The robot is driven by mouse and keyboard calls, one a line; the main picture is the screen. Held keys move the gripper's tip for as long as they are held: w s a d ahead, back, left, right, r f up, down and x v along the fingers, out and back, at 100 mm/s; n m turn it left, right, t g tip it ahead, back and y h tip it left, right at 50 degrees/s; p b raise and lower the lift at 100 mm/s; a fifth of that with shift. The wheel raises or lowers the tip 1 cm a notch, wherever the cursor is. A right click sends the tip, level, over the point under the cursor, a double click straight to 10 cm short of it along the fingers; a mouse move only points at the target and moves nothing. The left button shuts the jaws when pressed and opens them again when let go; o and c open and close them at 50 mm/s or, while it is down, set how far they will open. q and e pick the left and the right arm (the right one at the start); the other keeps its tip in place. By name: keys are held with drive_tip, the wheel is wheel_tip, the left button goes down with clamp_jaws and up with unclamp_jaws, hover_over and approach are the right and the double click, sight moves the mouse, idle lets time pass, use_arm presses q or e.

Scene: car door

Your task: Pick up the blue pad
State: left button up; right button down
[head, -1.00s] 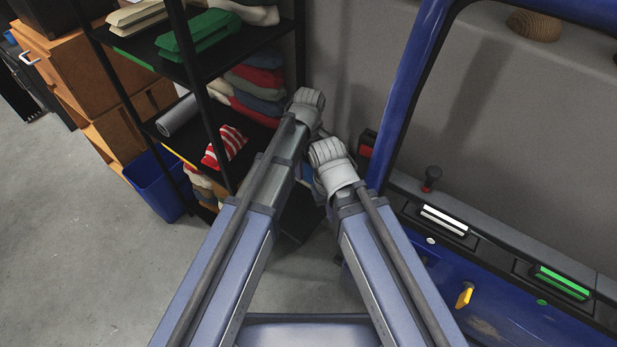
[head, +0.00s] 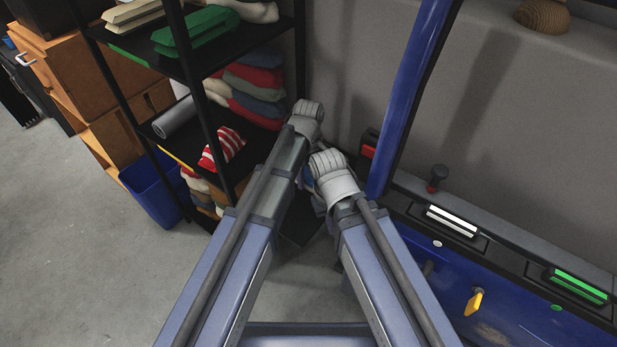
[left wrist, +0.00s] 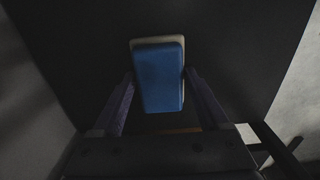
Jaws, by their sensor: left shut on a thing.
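The blue pad (left wrist: 160,78) shows in the left wrist view, with a pale layer along its far edge. The fingers of my left gripper (left wrist: 158,92) press on its two sides, so the gripper is shut on it. Behind the pad is a dark flat surface. In the head view a small patch of blue shows between my two arms, and the left gripper itself is mostly hidden by the wrists. My right gripper's jaws cannot be made out in the head view.
A black shelf rack with folded cloths (head: 255,80), a striped red cloth (head: 221,148) and a grey roll (head: 177,119) stands at the left. The blue car door (head: 500,290) with white and green pieces is close at the right.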

sight(309, 173)
use_arm(q)
drive_tip(key=c, duration=0.5)
drive_tip(key=shift+c, duration=0.3)
wheel_tip(309, 173, up, 10)
drive_tip(key=p, duration=1)
drive_tip(key=o, duration=0.9)
drive_tip(key=c, duration=0.7)
drive_tip(key=shift+o, duration=0.2)
